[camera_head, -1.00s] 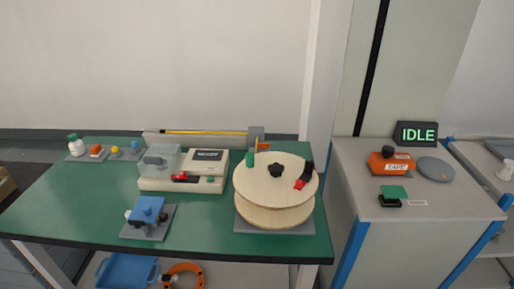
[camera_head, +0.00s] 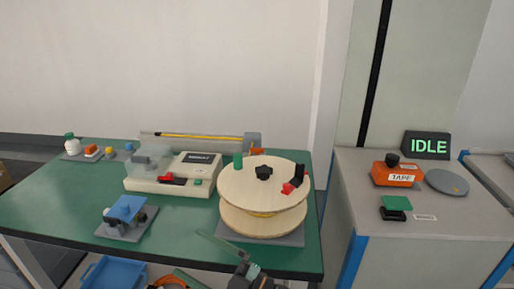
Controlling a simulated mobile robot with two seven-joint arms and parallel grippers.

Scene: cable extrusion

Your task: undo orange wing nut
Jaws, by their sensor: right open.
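A small orange piece (camera_head: 257,151), which looks like the orange wing nut, shows just behind the top rim of the large wooden spool (camera_head: 264,183). It sits by the grey block (camera_head: 252,140) at the back of the green table, and the spool hides its lower part. My right gripper (camera_head: 190,253) is at the bottom of the view, over the table's front edge. Its two long fingers are spread apart with nothing between them. It is well in front of the spool and far from the orange piece. My left gripper is not in view.
A beige machine with a clear cover (camera_head: 168,178) stands left of the spool, and a blue fixture (camera_head: 126,212) sits near the front edge.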

